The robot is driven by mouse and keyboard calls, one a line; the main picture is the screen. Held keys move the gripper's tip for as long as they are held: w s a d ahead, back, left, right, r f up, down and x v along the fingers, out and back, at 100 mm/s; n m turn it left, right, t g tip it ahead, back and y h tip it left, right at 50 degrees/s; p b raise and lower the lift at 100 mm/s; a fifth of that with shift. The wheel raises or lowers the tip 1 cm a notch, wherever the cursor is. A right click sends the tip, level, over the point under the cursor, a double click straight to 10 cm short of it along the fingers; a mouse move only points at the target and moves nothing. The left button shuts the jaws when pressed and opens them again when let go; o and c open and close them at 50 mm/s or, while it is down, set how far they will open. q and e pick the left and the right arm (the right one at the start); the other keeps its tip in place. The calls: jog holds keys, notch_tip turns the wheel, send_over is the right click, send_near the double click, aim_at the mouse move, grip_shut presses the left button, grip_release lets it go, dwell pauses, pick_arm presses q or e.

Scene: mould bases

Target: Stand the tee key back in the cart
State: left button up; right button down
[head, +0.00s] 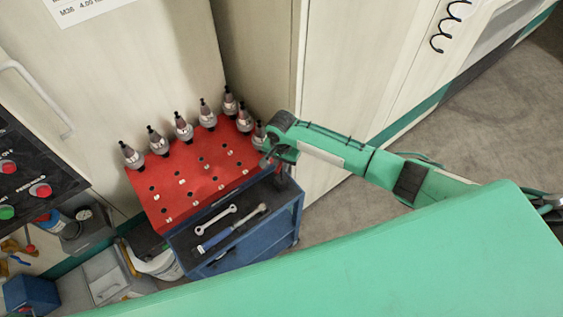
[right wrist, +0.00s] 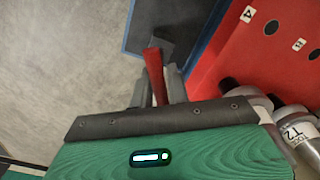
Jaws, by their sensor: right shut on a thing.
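My right gripper (head: 268,158) is over the back right corner of the blue cart (head: 288,212). In the right wrist view its two grey fingers (right wrist: 159,88) are shut on a red bar, which I take to be the handle of the tee key (right wrist: 155,72). A dark grey part of the cart lies just beyond the handle. The key's shaft is hidden, and I cannot tell whether it stands in a hole. In the head view the gripper and arm hide the key. My left gripper is not in view.
A red holder plate (head: 178,187) with numbered holes carries several tool holders (head: 184,127) close to my right gripper. A wrench (head: 216,219) and a blue-handled tool (head: 228,230) lie on the cart's dark tray. Cabinet doors (head: 345,70) stand behind; floor at right is clear.

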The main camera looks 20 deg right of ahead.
jog(key=shift+f, duration=0.15)
jog(key=shift+f+b, duration=0.4)
jog(key=shift+f, duration=1.15)
jog(key=shift+f+p, duration=0.1)
jog(key=shift+p, duration=0.25)
jog(key=c, duration=1.3)
grip_release()
notch_tip(320, 180, up, 14)
jog(key=b, duration=0.2)
jog(key=shift+f+b, duration=0.1)
jog(key=shift+b, duration=0.25)
